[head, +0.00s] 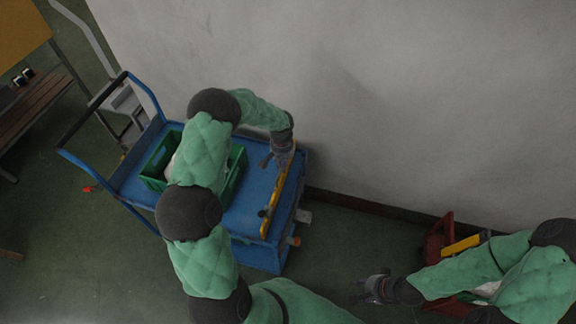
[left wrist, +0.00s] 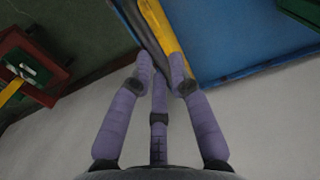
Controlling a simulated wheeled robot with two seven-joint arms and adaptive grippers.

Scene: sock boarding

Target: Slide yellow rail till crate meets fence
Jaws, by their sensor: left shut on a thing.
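A yellow rail (head: 276,202) lies along the right end of the blue cart's deck (head: 252,196). It also shows in the left wrist view (left wrist: 162,28), between my fingers. My left gripper (head: 276,158) is shut on the rail near its wall-side end; its fingers also show in the left wrist view (left wrist: 163,72). A green crate (head: 152,178) sits on the deck left of the rail, with blue deck between them. My left arm hides much of the crate. I cannot pick out a separate fence. My right gripper (head: 366,287) is open and empty above the floor.
A grey wall (head: 380,90) stands behind the cart. A red crate (head: 437,238) with a yellow item (head: 461,245) is at the lower right, partly behind my right arm. A wooden bench (head: 32,108) is at the left. Floor between cart and red crate is clear.

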